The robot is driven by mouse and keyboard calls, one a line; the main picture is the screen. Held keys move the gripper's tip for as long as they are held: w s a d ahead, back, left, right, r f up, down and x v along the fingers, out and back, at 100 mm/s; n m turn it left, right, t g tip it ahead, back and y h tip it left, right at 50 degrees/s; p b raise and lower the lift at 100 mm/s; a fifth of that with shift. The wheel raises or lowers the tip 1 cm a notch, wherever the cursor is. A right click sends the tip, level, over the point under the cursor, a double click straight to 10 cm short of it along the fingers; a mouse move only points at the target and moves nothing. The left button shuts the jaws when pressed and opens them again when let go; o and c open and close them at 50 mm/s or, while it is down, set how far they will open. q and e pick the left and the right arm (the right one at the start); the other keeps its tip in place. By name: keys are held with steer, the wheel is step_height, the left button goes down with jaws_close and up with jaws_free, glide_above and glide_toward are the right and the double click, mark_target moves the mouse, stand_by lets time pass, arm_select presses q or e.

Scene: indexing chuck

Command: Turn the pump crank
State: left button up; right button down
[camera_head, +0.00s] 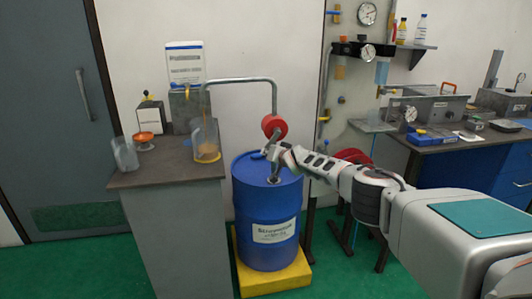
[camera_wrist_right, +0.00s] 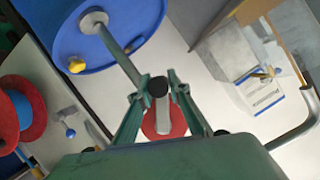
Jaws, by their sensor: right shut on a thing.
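The pump has a red round body (camera_head: 274,126) on a grey post rising from the blue drum (camera_head: 267,215). In the right wrist view the red body (camera_wrist_right: 172,130) shows behind the grey crank arm, with the dark crank handle (camera_wrist_right: 158,87) at its end. My right gripper (camera_head: 272,154) is at the crank, just below the red body. In the wrist view its two fingers (camera_wrist_right: 158,92) stand on either side of the handle and are shut on it. The fingers partly hide the crank. My left gripper is not in view.
A grey pipe (camera_head: 240,81) runs left from the pump to above a clear jug (camera_head: 207,138) with amber liquid low inside. The jug, an orange bowl (camera_head: 143,137) and other containers stand on a grey cabinet (camera_head: 175,174). The drum stands on a yellow base (camera_head: 280,282).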

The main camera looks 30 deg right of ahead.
steer(key=shift+s+d+f+n+g+h, duration=0.15)
steer(key=shift+d+f+n+h, duration=0.2)
steer(key=shift+d+n, duration=0.1)
steer(key=shift+s+d+f+n+g+h, duration=0.15)
steer(key=shift+d+f+n+h, duration=0.1)
steer(key=shift+d+n+h, duration=0.15)
steer(key=c, duration=1.9)
jaws_free()
steer(key=shift+w, duration=0.1)
steer(key=shift+r, duration=0.2)
glide_toward(274, 132)
steer(key=w, duration=0.1)
steer(key=w+f, duration=0.1)
steer(key=w, duration=0.1)
steer(key=w+f, duration=0.1)
steer(key=shift+w+a, duration=0.35)
steer(key=shift+a, duration=0.05)
